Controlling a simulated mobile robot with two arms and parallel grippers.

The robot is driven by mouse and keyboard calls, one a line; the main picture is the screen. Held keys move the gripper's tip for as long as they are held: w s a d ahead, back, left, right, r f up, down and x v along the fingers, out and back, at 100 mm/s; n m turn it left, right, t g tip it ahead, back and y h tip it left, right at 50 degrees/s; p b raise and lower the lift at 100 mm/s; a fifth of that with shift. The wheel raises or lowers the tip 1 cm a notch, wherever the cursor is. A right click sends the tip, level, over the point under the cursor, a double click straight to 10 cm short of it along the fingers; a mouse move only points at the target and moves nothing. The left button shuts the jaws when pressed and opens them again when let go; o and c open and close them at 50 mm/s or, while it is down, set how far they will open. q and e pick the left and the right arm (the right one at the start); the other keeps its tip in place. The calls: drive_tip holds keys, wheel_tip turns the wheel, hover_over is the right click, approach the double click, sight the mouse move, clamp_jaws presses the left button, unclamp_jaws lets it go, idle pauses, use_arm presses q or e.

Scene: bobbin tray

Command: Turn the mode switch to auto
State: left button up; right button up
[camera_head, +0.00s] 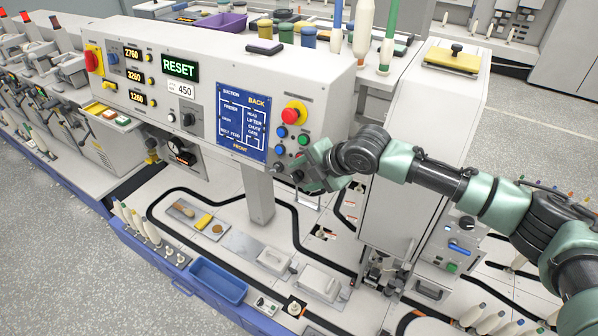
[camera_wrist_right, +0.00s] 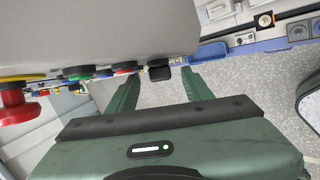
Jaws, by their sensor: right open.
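A black selector knob (camera_wrist_right: 160,72), which looks like the mode switch, sticks out from the lower edge of the control panel (camera_head: 215,75) in the wrist view. My right gripper (camera_head: 291,174) is at the panel's lower right corner, below the push buttons. In the wrist view its two green fingers (camera_wrist_right: 162,88) are open, one on each side of the knob. Whether they touch it I cannot tell. The knob's setting and label cannot be read, and the gripper partly covers this corner in the head view. My left gripper is out of view.
A red emergency button (camera_head: 294,113) and blue (camera_head: 282,131) and green (camera_head: 303,139) buttons sit just above the gripper. Another black knob (camera_head: 187,119) is below the 450 label. A white cabinet (camera_head: 425,130) stands close on the right. A blue tray (camera_head: 218,281) is below.

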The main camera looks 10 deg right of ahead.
sight(298, 180)
drive_tip(key=shift+x, duration=1.2)
clamp_jaws()
drive_tip(key=shift+s+f+t+y+b, duration=0.15)
drive_tip(key=shift+f+t+y+b, duration=0.25)
drive_tip(key=shift+b, duration=0.35)
drive_tip(key=m+t+y+b, duration=0.1)
drive_tip(key=t+b, duration=0.1)
drive_tip(key=b, duration=0.1)
drive_tip(key=m+t+y+b, duration=0.1)
drive_tip(key=b, duration=0.3)
drive_tip(key=shift+s+d+f+t, duration=0.1)
drive_tip(key=shift+s+f+t, duration=0.05)
drive_tip(key=shift+f+t, duration=0.25)
drive_tip(key=shift+r+m+t+y+b, duration=0.25)
drive_tip(key=shift+t+y+b, duration=0.2)
drive_tip(key=shift+b, duration=0.55)
